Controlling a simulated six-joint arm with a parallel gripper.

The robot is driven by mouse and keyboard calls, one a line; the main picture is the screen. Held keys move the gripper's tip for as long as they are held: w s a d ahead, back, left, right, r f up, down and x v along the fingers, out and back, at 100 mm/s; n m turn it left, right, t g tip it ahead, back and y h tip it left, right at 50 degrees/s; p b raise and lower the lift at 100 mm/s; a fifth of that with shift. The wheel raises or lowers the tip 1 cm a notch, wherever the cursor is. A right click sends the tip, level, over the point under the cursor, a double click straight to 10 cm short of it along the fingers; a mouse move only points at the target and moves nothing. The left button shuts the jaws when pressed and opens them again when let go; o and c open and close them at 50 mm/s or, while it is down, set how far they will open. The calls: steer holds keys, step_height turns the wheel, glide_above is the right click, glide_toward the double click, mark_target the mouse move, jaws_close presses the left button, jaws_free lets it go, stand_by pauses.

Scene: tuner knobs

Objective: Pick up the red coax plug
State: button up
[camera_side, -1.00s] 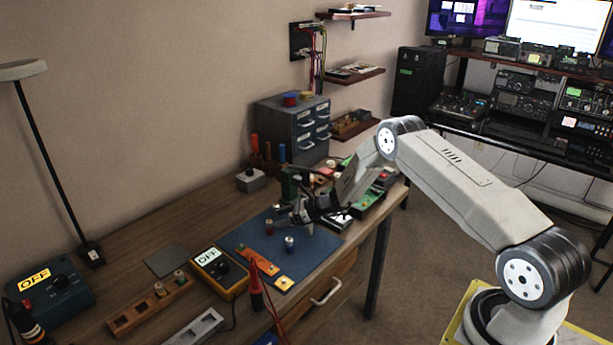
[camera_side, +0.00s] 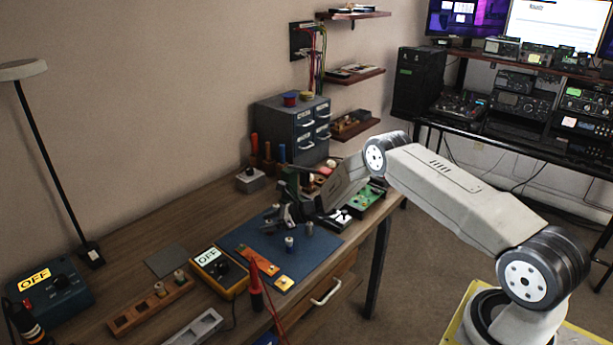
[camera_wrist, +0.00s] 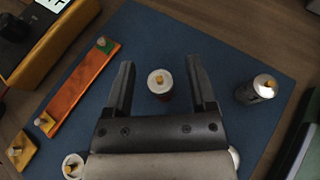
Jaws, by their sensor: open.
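The red coax plug (camera_wrist: 160,82) stands upright in the wrist view, its pale top with a gold pin facing me and a little dark red body showing below. My gripper (camera_wrist: 158,72) is open, with one finger on each side of the plug and a gap on both sides. In the side view my gripper (camera_side: 276,214) is low over the far part of the blue mat (camera_side: 240,240) and largely hides the red plug.
A grey plug (camera_wrist: 258,90) stands right of my gripper, and another plug (camera_wrist: 73,166) stands at lower left. An orange strip (camera_wrist: 82,90) lies left on the mat. A yellow meter (camera_side: 219,271) sits beside the mat. A green circuit board (camera_side: 365,196) lies behind.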

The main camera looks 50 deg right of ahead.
jaws_close()
steer(key=shift+r, duration=0.15)
steer(key=shift+r, duration=0.7)
steer(key=s+a+r, duration=0.1)
steer(key=s+r, duration=1)
steer(key=s, duration=0.3)
steer(key=shift+a+r, duration=0.15)
steer(key=shift+a, duration=0.15)
stand_by(0.3)
